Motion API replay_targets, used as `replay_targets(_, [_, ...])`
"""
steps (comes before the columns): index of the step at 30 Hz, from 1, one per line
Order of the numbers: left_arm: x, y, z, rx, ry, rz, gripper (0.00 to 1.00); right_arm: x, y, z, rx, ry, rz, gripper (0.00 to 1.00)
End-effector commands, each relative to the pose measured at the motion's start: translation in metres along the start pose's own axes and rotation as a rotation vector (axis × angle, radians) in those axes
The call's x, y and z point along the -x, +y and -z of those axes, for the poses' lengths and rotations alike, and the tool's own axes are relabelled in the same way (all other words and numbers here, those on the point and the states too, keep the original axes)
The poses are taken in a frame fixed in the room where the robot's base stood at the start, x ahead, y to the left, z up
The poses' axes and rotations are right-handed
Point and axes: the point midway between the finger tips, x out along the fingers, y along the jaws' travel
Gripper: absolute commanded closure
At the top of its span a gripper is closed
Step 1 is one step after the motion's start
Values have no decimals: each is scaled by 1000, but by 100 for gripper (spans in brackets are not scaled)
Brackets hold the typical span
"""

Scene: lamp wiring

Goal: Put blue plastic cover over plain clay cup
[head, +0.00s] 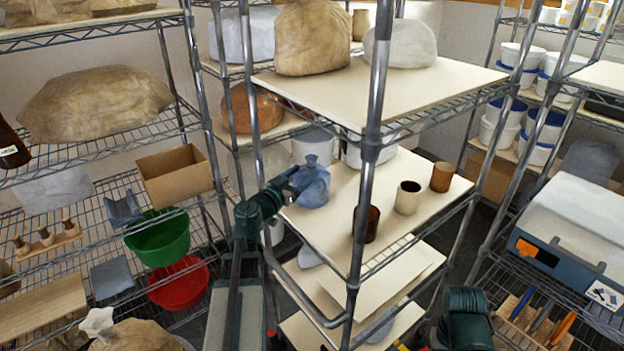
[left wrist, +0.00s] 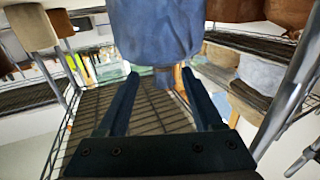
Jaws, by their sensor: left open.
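The blue plastic cover (head: 313,188) stands on the middle shelf, bunched to a knob at its top. My left gripper (head: 291,180) is at the cover's left side, open. In the left wrist view, which looks upside down, the cover (left wrist: 155,30) is just beyond the open fingers (left wrist: 161,77), with its knob between the fingertips. I see no grip on it. To the right on the same shelf stand a dark brown cup (head: 366,224), a pale cup with a dark inside (head: 408,198) and an orange-brown cup (head: 441,177). The pale one looks plainest.
A metal post (head: 372,130) rises in front of the shelf (head: 335,228). Shelf surface lies clear between cover and cups.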

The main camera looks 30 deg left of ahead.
Motion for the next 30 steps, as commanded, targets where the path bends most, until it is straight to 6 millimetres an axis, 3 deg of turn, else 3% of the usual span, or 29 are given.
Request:
replay_targets(4, [-23,-1,0,0,0,-1,32,0,0,0,0,0,0,50])
replay_targets(16, [-35,-1,0,0,0,1,32,0,0,0,0,0,0,50])
replay_targets(26, [-79,-5,2,0,0,0,32,2,0,0,0,0,0,50])
replay_targets(30, [-84,-4,2,0,0,0,32,2,0,0,0,0,0,50])
